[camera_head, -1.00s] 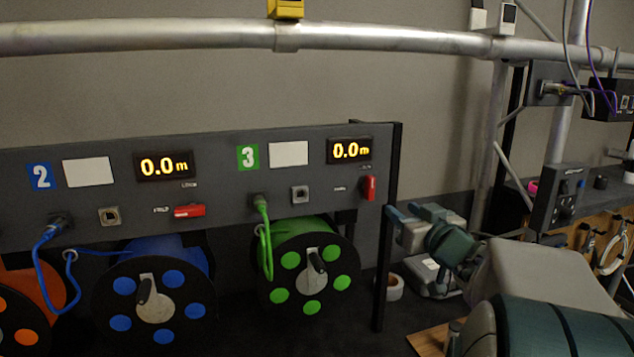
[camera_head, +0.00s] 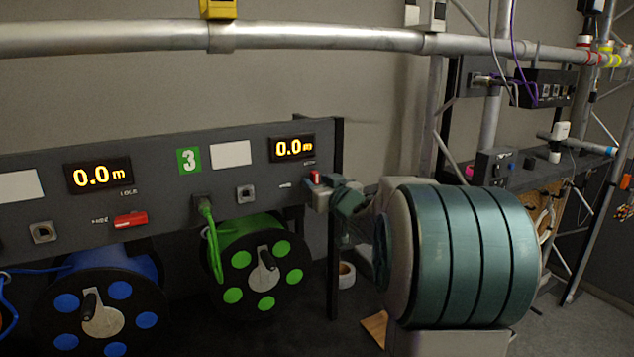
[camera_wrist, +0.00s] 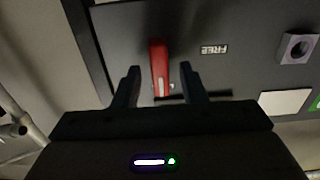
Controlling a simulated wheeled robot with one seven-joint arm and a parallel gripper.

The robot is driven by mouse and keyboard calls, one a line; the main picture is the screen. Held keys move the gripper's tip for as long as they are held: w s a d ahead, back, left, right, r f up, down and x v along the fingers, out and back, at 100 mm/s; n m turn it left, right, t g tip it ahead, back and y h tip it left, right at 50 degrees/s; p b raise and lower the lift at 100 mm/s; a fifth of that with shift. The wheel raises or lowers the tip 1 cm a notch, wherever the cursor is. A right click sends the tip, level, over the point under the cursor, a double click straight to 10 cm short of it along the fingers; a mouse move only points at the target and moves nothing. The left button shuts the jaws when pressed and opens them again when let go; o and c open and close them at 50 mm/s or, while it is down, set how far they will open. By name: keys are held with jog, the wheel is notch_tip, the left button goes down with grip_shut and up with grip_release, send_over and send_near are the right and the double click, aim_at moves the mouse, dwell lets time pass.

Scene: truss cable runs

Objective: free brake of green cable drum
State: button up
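The green cable drum (camera_head: 240,276) hangs below the panel section marked 3 (camera_head: 189,160), with a green cable running up to a socket. Its red brake lever (camera_head: 315,177) is at the panel's right end, partly hidden by my gripper (camera_head: 322,194) in the head view. In the wrist view the red lever (camera_wrist: 159,72) stands between the two fingers of my gripper (camera_wrist: 160,68), along the same direction as them. The fingers are open, with a gap on each side of the lever. A FREE label (camera_wrist: 214,49) is beside the lever.
The grey panel (camera_head: 150,170) also carries a display (camera_head: 292,148) reading 0.0 m. The blue drum (camera_head: 100,300) and its red lever (camera_head: 130,219) are to the left. A dark post (camera_head: 335,260) stands beside the green drum. A metal tube (camera_head: 330,38) crosses above.

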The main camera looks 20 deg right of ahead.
jog(key=shift+w, duration=0.1)
grip_shut()
jog(key=shift+a+f+b, duration=0.1)
jog(key=shift+b, duration=0.2)
jog(key=shift+a+f+n+b, duration=0.15)
jog(key=shift+n+b, duration=2.05)
jog(key=shift+n, duration=0.75)
jog(key=shift+a+f+n+b, duration=0.15)
jog(key=shift+n+b, duration=2.05)
jog(key=shift+n, duration=0.8)
jog(key=shift+a+f+n+b, duration=0.15)
jog(key=shift+n+b, duration=2.05)
jog(key=shift+n, duration=0.75)
grip_release()
